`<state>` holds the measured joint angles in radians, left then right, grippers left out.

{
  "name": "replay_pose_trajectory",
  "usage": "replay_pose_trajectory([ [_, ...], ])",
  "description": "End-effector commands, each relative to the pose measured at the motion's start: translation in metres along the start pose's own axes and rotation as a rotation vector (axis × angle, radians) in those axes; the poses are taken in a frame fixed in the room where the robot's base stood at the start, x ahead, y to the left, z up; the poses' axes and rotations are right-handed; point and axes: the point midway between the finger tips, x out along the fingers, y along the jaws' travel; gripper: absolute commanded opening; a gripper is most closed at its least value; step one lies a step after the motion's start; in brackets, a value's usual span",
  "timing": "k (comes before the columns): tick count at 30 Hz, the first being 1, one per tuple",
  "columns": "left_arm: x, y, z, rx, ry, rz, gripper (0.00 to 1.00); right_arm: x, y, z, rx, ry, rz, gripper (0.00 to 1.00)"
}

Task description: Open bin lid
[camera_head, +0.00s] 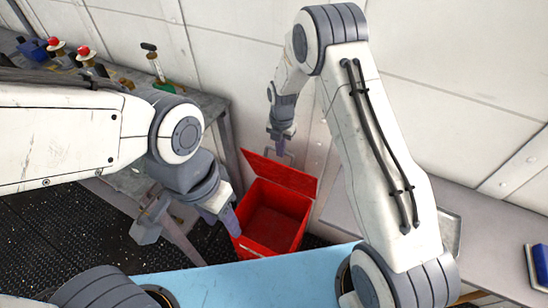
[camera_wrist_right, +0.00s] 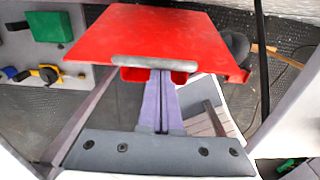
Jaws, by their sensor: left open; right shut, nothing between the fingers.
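The red bin (camera_head: 270,218) stands below the workbenches, and its inside shows in the head view. Its red lid (camera_head: 279,173) is raised and tilted back at the far side; it fills the upper middle of the right wrist view (camera_wrist_right: 140,32). A grey bar handle (camera_wrist_right: 168,61) runs along the lid's near edge there. My right gripper (camera_head: 282,136) is shut and empty, its purple fingertips at the handle (camera_wrist_right: 161,75); whether they touch it I cannot tell. My left gripper (camera_head: 229,222) is open beside the bin's left side, partly hidden by its own wrist.
A blue surface (camera_head: 235,282) lies in front of the bin. A white wall stands behind. A grey bench (camera_head: 480,235) is at right.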

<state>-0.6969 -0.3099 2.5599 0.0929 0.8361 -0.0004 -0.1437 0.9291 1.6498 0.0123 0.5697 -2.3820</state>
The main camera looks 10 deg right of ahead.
Motion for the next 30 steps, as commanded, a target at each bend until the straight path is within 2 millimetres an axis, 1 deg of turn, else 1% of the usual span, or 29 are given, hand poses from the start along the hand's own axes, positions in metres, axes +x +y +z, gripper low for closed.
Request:
replay_pose_trajectory([
  [3,0.0,0.0,0.0,0.0,0.0,0.0,0.5,-0.002,-0.003,0.006,0.002,-0.001,0.0,0.0],
  [7,0.0,0.0,0.0,0.0,0.0,0.0,0.5,-0.002,-0.004,0.008,0.003,-0.001,0.0,0.0],
  [19,-0.001,0.0,0.0,0.0,0.0,0.0,0.5,-0.003,-0.004,0.007,0.003,0.0,0.0,0.0],
  [23,-0.006,0.001,0.0,0.0,0.0,0.0,0.5,-0.008,-0.001,-0.002,-0.001,0.0,0.0,0.0],
  [28,-0.019,0.001,-0.001,0.0,0.0,0.0,0.5,-0.02,0.006,-0.029,-0.007,0.0,0.0,0.0],
  [29,-0.01,0.001,-0.001,0.0,0.001,0.0,0.5,-0.022,0.006,-0.017,0.0,-0.005,0.005,0.0],
  [30,-0.006,0.0,0.0,0.0,0.001,0.0,0.5,-0.029,0.006,-0.01,0.002,-0.006,0.006,0.0],
])
